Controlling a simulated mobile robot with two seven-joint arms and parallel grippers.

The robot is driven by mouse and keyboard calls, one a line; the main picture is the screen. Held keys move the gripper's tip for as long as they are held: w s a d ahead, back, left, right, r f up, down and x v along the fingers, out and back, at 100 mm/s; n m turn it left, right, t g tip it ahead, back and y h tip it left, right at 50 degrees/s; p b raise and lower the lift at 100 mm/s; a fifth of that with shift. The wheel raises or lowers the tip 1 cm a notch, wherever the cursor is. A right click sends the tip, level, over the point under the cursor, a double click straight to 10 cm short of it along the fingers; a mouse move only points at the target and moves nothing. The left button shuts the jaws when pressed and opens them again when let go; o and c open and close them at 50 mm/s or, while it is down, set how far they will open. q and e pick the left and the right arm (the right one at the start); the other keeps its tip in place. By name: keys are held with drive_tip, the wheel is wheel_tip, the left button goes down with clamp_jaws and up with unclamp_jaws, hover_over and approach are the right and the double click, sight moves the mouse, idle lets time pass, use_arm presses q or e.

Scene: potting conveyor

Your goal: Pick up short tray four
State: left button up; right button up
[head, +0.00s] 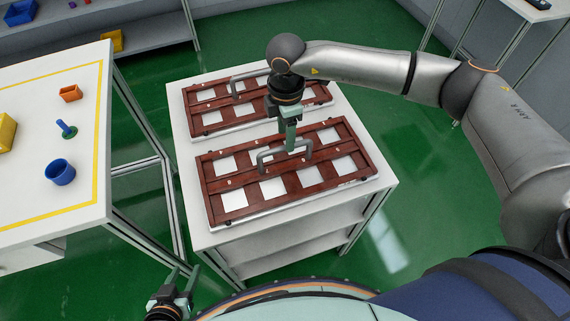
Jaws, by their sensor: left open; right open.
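Two brown slatted trays with square openings and grey bar handles lie on a white table (182,132). The near tray (212,188) and the far tray (191,101) carry no number that I can read, so I cannot tell which is short tray four. My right gripper (291,146) is open and points down at the near tray's handle (263,160). Its fingertips overlap the handle's top bar in the picture; I cannot tell whether they touch it. My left gripper (181,279) is open and empty at the bottom edge, low beside the table's front left corner.
A white table with a yellow line (90,165) stands at left, holding a blue cup (60,172), a blue-green peg (67,130), an orange block (70,93) and a yellow bin (6,133). A narrow gap separates the tables. Green floor is clear at right.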

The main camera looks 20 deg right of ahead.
hover_over(285, 158)
drive_tip(key=s, duration=0.2)
drive_tip(key=shift+w+a+f+p, duration=0.1)
drive_tip(key=shift+a+f+p, duration=0.1)
drive_tip(key=shift+f, duration=1.1)
drive_tip(key=shift+w+a+f+p, duration=0.1)
drive_tip(key=shift+f+p, duration=0.05)
drive_tip(key=shift+f, duration=1.1)
drive_tip(key=shift+f, duration=0.25)
clamp_jaws()
